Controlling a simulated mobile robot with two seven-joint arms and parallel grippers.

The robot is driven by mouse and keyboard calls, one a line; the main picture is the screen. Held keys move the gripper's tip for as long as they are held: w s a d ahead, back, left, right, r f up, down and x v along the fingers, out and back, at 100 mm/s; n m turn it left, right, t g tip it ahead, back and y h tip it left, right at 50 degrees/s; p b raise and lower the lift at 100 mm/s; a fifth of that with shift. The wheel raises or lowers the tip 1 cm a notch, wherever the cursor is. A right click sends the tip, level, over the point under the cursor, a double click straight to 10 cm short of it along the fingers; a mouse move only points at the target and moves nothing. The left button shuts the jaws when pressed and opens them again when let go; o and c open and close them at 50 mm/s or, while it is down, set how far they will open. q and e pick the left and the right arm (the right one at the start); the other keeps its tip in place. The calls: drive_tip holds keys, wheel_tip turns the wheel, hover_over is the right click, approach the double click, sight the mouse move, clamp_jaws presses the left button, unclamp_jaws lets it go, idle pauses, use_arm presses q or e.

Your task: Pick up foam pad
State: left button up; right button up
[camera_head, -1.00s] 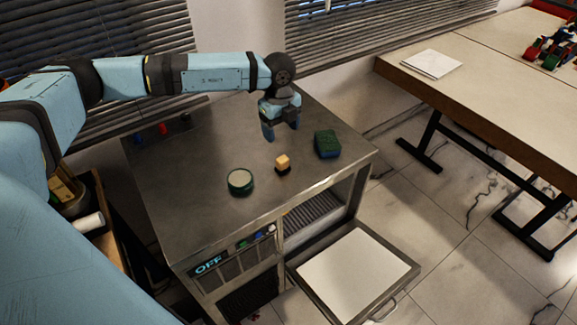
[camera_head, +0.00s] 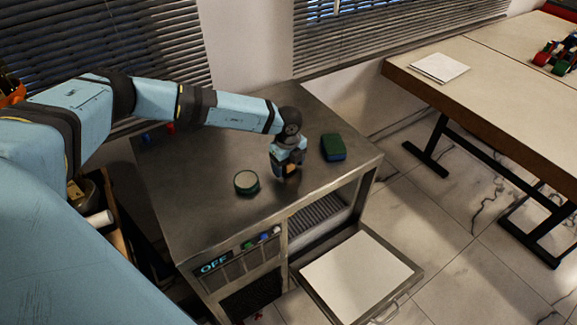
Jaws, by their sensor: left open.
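My left gripper (camera_head: 288,171) is open and low over the metal rig top (camera_head: 215,140). Its fingers are down around or just beside a small orange-tan block (camera_head: 291,169), which they partly hide. I cannot tell whether they touch it. A green and blue sponge-like block (camera_head: 333,147) lies behind and to the right of the gripper, clear of it. I cannot tell for sure which of these two blocks is the foam pad. My right gripper is not in view.
A round green piece with a pale top (camera_head: 246,182) sits just left of the gripper. An open drawer (camera_head: 357,277) juts out at the lower right. The rig top's left part is mostly clear.

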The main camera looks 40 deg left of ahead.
use_arm(q)
drive_tip(key=shift+f, duration=0.35)
drive_tip(key=c, duration=1)
wheel_tip(320, 180, up, 20)
drive_tip(key=b, duration=0.1)
drive_tip(key=shift+o, duration=0.4)
